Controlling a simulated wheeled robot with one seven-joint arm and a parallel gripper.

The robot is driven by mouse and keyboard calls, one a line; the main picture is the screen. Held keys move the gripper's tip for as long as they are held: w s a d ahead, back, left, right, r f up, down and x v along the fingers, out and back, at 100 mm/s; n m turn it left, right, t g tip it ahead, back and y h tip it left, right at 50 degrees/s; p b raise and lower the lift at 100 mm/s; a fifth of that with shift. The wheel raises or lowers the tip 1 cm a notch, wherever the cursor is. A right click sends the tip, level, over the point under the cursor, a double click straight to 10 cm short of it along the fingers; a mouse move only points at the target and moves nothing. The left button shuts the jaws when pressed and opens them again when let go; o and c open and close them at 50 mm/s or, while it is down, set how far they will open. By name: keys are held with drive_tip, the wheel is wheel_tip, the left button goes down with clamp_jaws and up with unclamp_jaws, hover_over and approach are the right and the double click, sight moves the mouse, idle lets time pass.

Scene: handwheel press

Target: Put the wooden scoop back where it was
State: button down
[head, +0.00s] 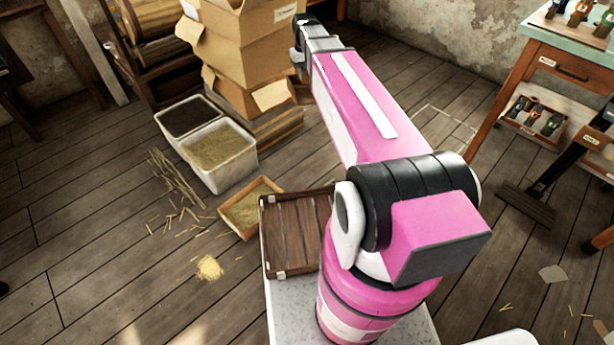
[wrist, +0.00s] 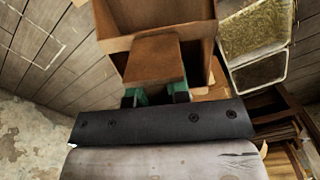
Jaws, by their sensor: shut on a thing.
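In the wrist view, my gripper (wrist: 156,95) shows two green fingertips beyond a dark bar. It is shut on a flat brown piece (wrist: 157,58), which looks like the wooden scoop. The piece sticks out past the fingertips, in front of an open cardboard box (wrist: 150,14). I cannot tell whether it touches the box. Its handle is not clearly visible. In the head view, my arm reaches away to the back, beside the stacked boxes, and neither the fingertips nor the scoop can be made out there.
Stacked cardboard boxes (head: 240,65) stand at the back. A grain-filled bin (head: 219,155), a dark-filled bin (head: 188,117) and a shallow wooden tray (head: 250,207) stand on the floor. Straw (head: 176,182) lies scattered at left. A workbench (head: 565,45) stands at right. Floor between is mostly clear.

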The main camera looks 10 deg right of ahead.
drive_tip(key=w+a+f+n, duration=0.15)
drive_tip(key=w+f, duration=0.45)
drive_tip(key=f, duration=0.6)
drive_tip(key=w+a+f+n, duration=0.1)
drive_tip(key=w+a+f, duration=0.35)
drive_tip(key=f, duration=0.85)
drive_tip(key=w+a+f+n, duration=0.1)
drive_tip(key=w+f, duration=0.1)
drive_tip(key=f, duration=1)
drive_tip(key=w+a+f+n, duration=0.1)
drive_tip(key=w+f, duration=0.2)
drive_tip(key=f, duration=0.9)
drive_tip(key=shift+n, duration=0.25)
drive_tip(key=shift+s+d+f, duration=1)
drive_tip(key=shift+d+f, duration=0.7)
drive_tip(key=shift+f, duration=0.35)
drive_tip(key=shift+s+d+f, duration=0.95)
drive_tip(key=shift+d+f, duration=0.8)
drive_tip(key=shift+f, duration=0.3)
drive_tip(key=shift+s+d+f, duration=1)
drive_tip(key=shift+d+f, duration=0.7)
drive_tip(key=shift+f, duration=0.35)
drive_tip(key=shift+f, duration=0.15)
drive_tip(key=c, duration=1.1)
unclamp_jaws()
